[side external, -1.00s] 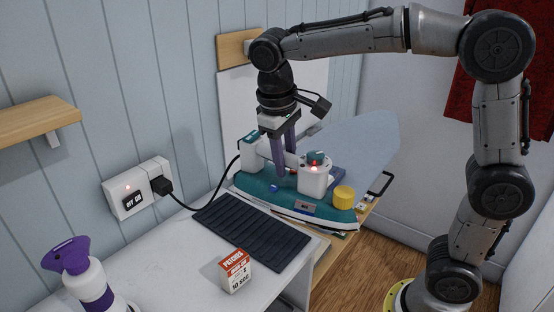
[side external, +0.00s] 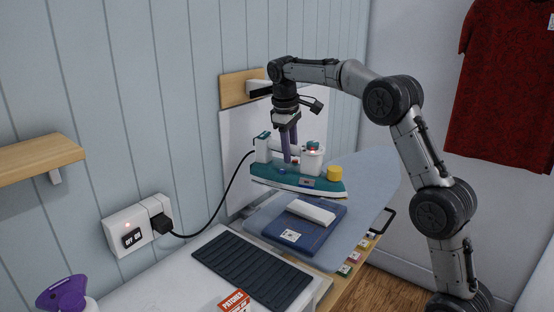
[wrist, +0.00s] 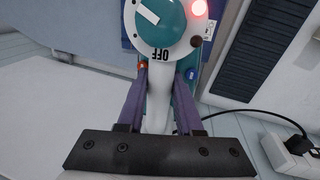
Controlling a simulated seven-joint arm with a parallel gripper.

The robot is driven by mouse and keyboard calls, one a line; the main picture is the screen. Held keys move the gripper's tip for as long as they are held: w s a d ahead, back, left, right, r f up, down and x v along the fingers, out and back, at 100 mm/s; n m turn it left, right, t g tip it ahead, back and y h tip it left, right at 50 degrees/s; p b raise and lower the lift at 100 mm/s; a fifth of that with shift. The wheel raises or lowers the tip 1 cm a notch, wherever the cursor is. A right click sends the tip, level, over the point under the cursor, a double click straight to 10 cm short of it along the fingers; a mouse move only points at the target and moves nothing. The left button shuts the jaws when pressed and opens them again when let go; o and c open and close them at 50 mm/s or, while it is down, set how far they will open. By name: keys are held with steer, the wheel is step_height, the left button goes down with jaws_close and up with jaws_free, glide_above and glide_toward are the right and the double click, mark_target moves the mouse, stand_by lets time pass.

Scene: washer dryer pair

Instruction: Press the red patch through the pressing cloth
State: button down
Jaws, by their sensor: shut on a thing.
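My gripper (side external: 290,157) is shut on the white handle of a teal and white iron (side external: 298,179), holding it level above the ironing board (side external: 372,190). In the wrist view the purple fingers straddle the handle (wrist: 158,100); the iron's teal dial (wrist: 160,20) shows OFF lettering, its white pointer turned away from it, and a red light is lit. Below the iron, a dark blue folded item (side external: 305,240) with a white label lies on the board. A white folded or rolled piece (side external: 312,210) lies on top; I cannot tell whether it is the pressing cloth. I see no red patch.
A black ribbed mat (side external: 250,270) lies on the white table. A patches box (side external: 234,301) stands at its front. The iron's black cord runs to a wall outlet (side external: 140,225). A purple-topped bottle (side external: 65,292) stands at the lower left.

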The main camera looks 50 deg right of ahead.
steer(key=s+d+f+m, duration=0.1)
steer(key=d+f, duration=0.4)
steer(key=f, duration=0.4)
steer(key=shift+d, duration=0.4)
steer(key=shift+f, duration=0.55)
stand_by(0.7)
steer(key=shift+s+f, duration=0.1)
steer(key=shift+f, duration=0.35)
stand_by(5.0)
